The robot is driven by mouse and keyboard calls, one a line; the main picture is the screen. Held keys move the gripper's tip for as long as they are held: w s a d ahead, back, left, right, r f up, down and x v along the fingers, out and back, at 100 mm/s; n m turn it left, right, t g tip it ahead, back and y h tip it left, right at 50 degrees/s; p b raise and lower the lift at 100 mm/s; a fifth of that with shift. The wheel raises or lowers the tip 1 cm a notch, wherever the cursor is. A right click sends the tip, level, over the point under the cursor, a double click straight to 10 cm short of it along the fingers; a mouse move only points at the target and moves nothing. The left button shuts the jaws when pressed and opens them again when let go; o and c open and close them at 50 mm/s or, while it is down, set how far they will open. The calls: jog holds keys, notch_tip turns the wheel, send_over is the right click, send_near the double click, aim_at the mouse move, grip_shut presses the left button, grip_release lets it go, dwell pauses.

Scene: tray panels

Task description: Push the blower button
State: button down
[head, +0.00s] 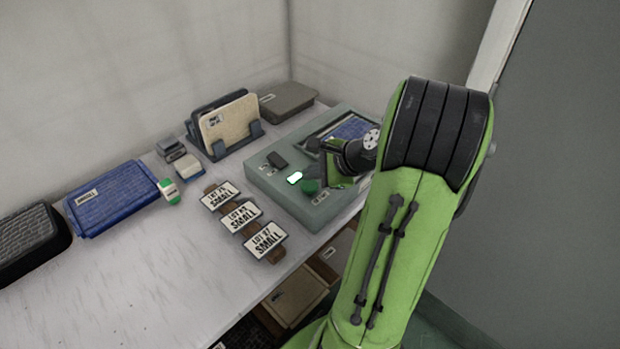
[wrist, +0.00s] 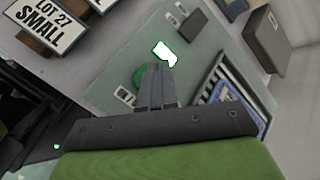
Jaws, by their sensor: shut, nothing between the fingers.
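The grey-green control panel (head: 262,181) sits on the bench. My gripper (head: 326,178) is shut and empty, just right of the green button. In the wrist view the shut fingertips (wrist: 158,68) partly cover the green button (wrist: 138,77), with the lit indicator (wrist: 165,53) just beyond. I cannot tell whether they touch the button.
A blue tray (head: 352,128) lies in the panel's recess behind my gripper. Small lot signs (head: 240,216) stand left of the panel. A rack (head: 222,142) with upright panels and a grey box (head: 287,100) are behind. The front left bench is clear.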

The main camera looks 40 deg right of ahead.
aim_at(313, 186)
jog(key=shift+r, duration=0.1)
notch_tip(313, 186, up, 6)
jog(key=p, duration=0.7)
dwell(0.3)
